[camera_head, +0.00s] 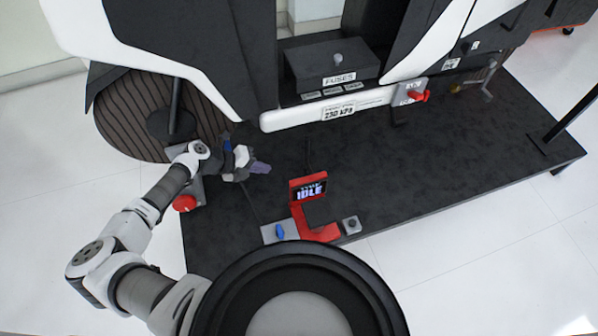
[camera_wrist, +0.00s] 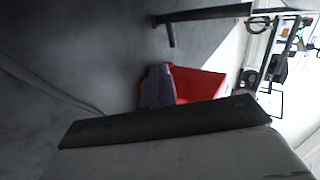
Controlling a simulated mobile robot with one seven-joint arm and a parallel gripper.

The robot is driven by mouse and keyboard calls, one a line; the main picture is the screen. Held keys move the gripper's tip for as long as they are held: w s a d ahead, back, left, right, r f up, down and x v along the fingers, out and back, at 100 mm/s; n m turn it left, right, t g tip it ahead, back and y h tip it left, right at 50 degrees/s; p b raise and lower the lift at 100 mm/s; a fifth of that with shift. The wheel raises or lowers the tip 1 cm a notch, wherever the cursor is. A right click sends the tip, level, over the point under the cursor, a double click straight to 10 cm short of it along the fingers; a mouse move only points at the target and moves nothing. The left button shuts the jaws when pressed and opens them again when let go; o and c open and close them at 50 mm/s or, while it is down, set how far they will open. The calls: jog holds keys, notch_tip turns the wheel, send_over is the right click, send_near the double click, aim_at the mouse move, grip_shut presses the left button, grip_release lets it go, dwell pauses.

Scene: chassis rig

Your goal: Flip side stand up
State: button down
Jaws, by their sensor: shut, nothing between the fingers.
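A thin dark bar (camera_head: 307,153) hangs below the white chassis panel near the black base; it looks like the side stand. In the wrist view a dark bar with a short peg (camera_wrist: 205,14) crosses the top, probably the same part. My gripper (camera_head: 261,167) is shut and empty, to the left of the bar and low over the base, apart from it in the head view. In the wrist view its purple-grey fingertips (camera_wrist: 158,88) overlap a red shape behind them. The bar's pivot is hard to make out.
A red knob (camera_head: 185,203) is at left. The black base (camera_head: 440,175) is clear at right.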

jog(key=b+x, duration=0.2)
jog(key=x, duration=0.7)
jog(key=shift+d+f, duration=0.1)
jog(key=shift+f, duration=0.05)
jog(key=d, duration=0.2)
jog(key=w+d+f+b, duration=0.1)
jog(key=shift+d, duration=0.15)
jog(key=shift+w+d, duration=0.2)
jog(key=shift+d, duration=0.3)
jog(key=shift+s+d, duration=0.1)
jog(key=shift+d, duration=0.05)
